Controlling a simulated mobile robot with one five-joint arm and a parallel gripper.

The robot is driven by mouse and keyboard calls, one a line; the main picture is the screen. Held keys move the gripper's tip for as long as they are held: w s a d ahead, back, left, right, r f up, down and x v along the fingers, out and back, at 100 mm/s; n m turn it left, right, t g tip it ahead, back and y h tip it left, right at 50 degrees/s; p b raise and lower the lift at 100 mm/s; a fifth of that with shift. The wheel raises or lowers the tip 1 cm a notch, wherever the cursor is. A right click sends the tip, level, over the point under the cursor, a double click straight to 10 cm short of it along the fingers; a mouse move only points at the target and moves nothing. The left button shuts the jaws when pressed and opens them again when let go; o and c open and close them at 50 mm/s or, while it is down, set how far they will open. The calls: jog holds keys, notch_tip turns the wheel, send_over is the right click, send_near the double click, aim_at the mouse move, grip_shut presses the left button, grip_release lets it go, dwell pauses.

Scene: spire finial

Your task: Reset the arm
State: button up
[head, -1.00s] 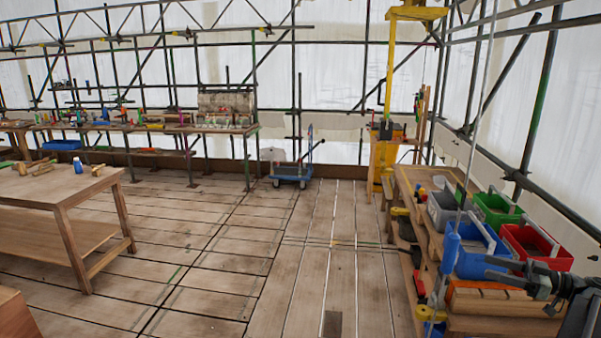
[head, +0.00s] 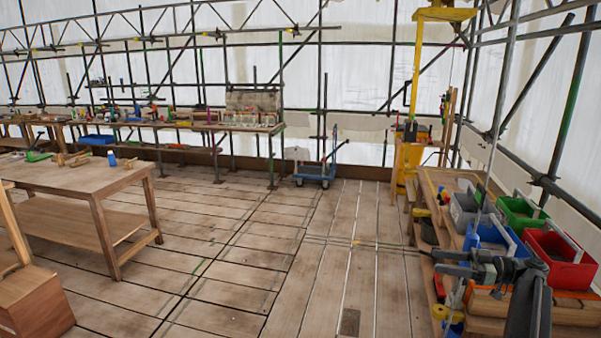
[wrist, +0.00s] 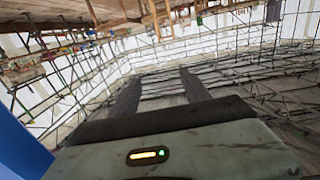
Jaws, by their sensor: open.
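My gripper (head: 443,262) is at the lower right of the head view, pointing left, beside the blue bin (head: 490,240) and the bench with the bins. In the wrist view my gripper (wrist: 160,85) shows two dark fingers spread apart with nothing between them. The wrist view is strongly tilted, with scaffold and workbenches at the top.
A grey bin (head: 465,212), a green bin (head: 520,212) and a red bin (head: 560,262) stand on the right bench. A wooden table (head: 70,180) stands left and a blue trolley (head: 315,172) at the back. The middle plank floor is clear.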

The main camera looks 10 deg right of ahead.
jog(key=w+a+f+n+g, duration=0.1)
jog(key=w+a+f+g, duration=0.15)
jog(key=a, duration=0.85)
jog(key=w+a+f+n+g, duration=0.1)
jog(key=a+f+g, duration=0.15)
jog(key=a, duration=0.85)
jog(key=s+a+f+m+g+h, duration=0.15)
jog(key=a+f, duration=0.25)
jog(key=a, duration=0.5)
jog(key=s+a+f+g+h, duration=0.2)
jog(key=a+f+h, duration=0.15)
jog(key=a, duration=0.45)
jog(key=s+a+f+m+h, duration=0.4)
jog(key=s+a+f+h, duration=0.15)
jog(key=s+f, duration=0.2)
jog(key=d+f+m+h, duration=0.3)
jog(key=d+m+h, duration=0.2)
jog(key=d+m, duration=0.4)
jog(key=shift+d+f+t, duration=0.2)
jog(key=shift+d+t, duration=0.15)
jog(key=shift+d, duration=0.3)
jog(key=shift+h, duration=0.25)
